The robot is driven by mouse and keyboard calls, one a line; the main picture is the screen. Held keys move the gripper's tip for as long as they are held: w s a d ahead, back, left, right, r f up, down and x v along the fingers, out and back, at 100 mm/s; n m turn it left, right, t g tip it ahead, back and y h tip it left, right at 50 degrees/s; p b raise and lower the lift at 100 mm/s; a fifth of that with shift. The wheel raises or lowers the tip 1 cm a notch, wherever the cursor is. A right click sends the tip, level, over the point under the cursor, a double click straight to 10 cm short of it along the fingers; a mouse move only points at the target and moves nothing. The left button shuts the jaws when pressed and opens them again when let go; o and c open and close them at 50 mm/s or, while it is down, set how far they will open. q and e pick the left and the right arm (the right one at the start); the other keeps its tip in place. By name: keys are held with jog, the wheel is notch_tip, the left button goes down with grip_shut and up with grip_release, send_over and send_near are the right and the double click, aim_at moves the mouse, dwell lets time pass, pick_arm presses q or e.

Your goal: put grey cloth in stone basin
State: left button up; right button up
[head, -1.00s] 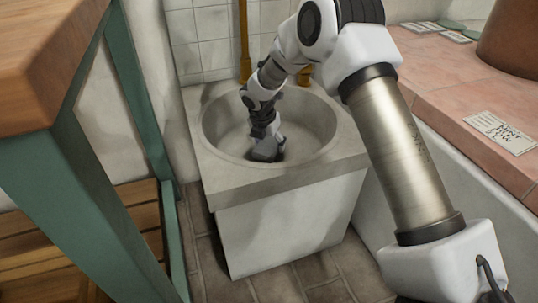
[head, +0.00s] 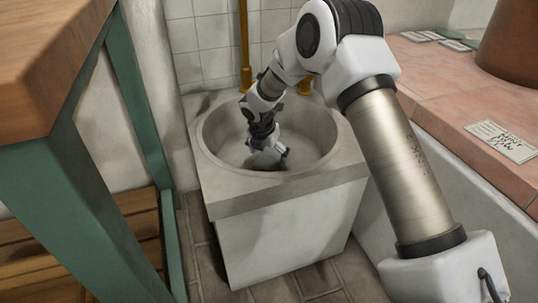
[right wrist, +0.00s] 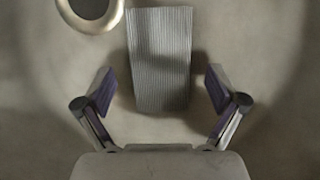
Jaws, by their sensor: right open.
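The stone basin (head: 335,172) is a pale grey block with a round bowl, standing against the tiled wall in the head view. My right gripper (head: 270,158) reaches down inside the bowl. In the right wrist view the grey cloth (right wrist: 160,50) is a ribbed strip lying on the basin's inner surface. My right gripper (right wrist: 160,88) is open there, with one finger on each side of the cloth's near end and a gap to both. In the head view I cannot make out the cloth. My left gripper is not in view.
A pale ring (right wrist: 90,10) shows beside the cloth in the right wrist view. A wooden table with green legs (head: 105,200) stands left of the basin. A pink tiled ledge (head: 450,90) with paper labels (head: 502,141) and a terracotta vessel (head: 510,45) is at the right.

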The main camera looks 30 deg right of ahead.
jog(key=p+v, duration=0.5)
jog(key=v, duration=0.5)
jog(key=shift+r, duration=0.35)
